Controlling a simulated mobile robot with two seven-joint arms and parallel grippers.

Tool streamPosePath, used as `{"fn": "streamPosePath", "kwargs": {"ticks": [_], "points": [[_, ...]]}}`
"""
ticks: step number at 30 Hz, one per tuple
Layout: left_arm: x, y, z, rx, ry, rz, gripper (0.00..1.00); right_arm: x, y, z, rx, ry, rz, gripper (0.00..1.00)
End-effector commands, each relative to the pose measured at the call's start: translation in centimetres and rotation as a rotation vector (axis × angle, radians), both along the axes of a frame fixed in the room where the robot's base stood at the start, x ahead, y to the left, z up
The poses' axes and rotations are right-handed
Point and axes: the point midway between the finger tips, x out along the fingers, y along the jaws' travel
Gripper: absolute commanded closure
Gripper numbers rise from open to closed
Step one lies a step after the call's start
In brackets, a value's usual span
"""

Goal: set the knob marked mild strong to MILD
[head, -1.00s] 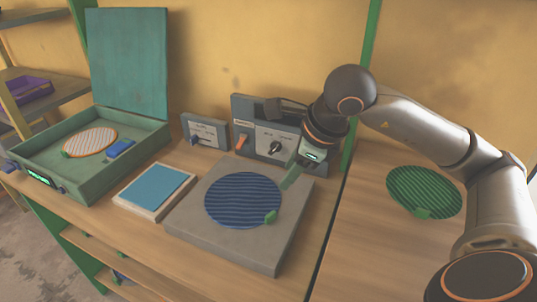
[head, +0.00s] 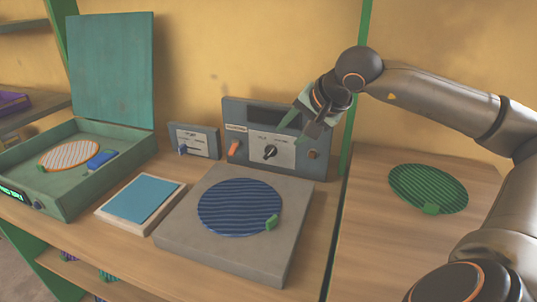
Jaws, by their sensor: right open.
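The black knob (head: 270,152) sits on a light plate on the front of the grey control box (head: 233,112). Small lettering stands above it on both sides, too small to read surely. The knob looks turned at a slant; I cannot tell which word it points to. My right gripper (head: 301,127) is open and empty. It is in front of the box's upper right part, above and to the right of the knob, and appears apart from it. The knob is not covered. My left gripper is not in view.
An orange switch (head: 234,147) and a brown button (head: 312,154) flank the knob. A smaller box with a slider (head: 183,149) stands left. A grey press base (head: 265,262) with a blue ribbed disc (head: 240,205) lies in front. A green disc (head: 428,187) lies right.

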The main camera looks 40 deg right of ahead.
Motion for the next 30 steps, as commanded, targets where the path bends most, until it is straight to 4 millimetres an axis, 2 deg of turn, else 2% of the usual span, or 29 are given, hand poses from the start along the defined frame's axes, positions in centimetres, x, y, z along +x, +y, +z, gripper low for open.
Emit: {"fn": "streamPosePath", "kwargs": {"ticks": [9, 18, 24, 30], "points": [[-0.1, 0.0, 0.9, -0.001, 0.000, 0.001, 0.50, 3.1, -0.2, -3.7, 0.009, 0.005, 0.002, 0.54], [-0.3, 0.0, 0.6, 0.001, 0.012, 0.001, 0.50, 6.3, -0.7, -7.4, 0.008, 0.003, 0.000, 0.54], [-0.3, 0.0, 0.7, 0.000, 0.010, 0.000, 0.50, 7.5, -1.0, -8.8, 0.005, 0.002, -0.001, 0.54], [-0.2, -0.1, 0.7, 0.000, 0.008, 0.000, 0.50, 7.7, -1.1, -9.2, 0.002, 0.002, -0.001, 0.54]]}}
